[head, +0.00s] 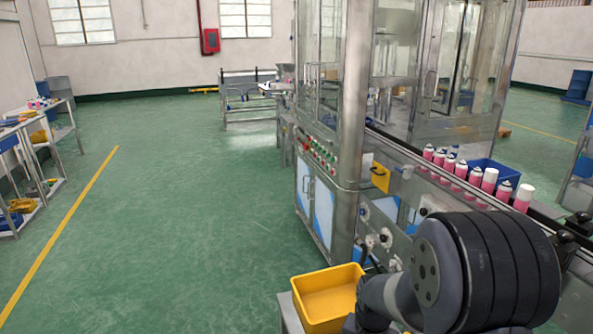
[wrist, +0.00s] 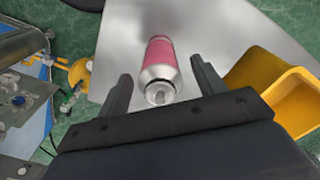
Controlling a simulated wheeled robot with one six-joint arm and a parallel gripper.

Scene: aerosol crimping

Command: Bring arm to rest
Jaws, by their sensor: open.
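My arm (head: 470,265) shows at the lower right of the head view, in front of the machine; the gripper itself is hidden or out of frame there. In the wrist view my gripper (wrist: 160,86) is open, its two dark fingers spread apart. A pink can with a silver end (wrist: 161,68) lies or stands on a grey metal surface (wrist: 225,30), seen between and beyond the fingertips. The fingers do not appear to touch it.
A yellow bin (head: 328,298) stands beside the machine and shows at the right of the wrist view (wrist: 278,92). Pink cans (head: 474,178) line the conveyor by a blue bin (head: 492,172). The machine cabinet (head: 315,200) stands centrally. Green floor (head: 170,220) at left is clear.

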